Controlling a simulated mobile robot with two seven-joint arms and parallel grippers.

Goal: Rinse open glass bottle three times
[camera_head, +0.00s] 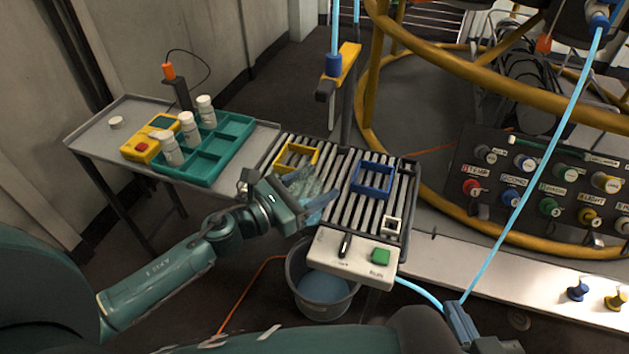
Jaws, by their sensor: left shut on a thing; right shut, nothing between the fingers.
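My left gripper (309,208) reaches in from the left over the slatted rack. It is shut on a clear, bluish glass bottle (299,183), which appears tilted over the slats near the yellow frame (292,157). The gripper covers part of the bottle, and its mouth is hard to make out. A small white cap (116,122) lies at the left of the grey side table (92,134). A grey bucket (298,262) with bluish liquid stands below the rack's front. My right gripper's fingers do not show; only dark and teal arm parts appear along the bottom edge.
A teal tray (236,130) holds several white-capped bottles beside a yellow meter (150,143). A blue frame (372,178) and a control box with a green button (381,257) are on the rack. Yellow rails (455,62), blue hoses and a labelled valve panel (520,160) crowd the right.

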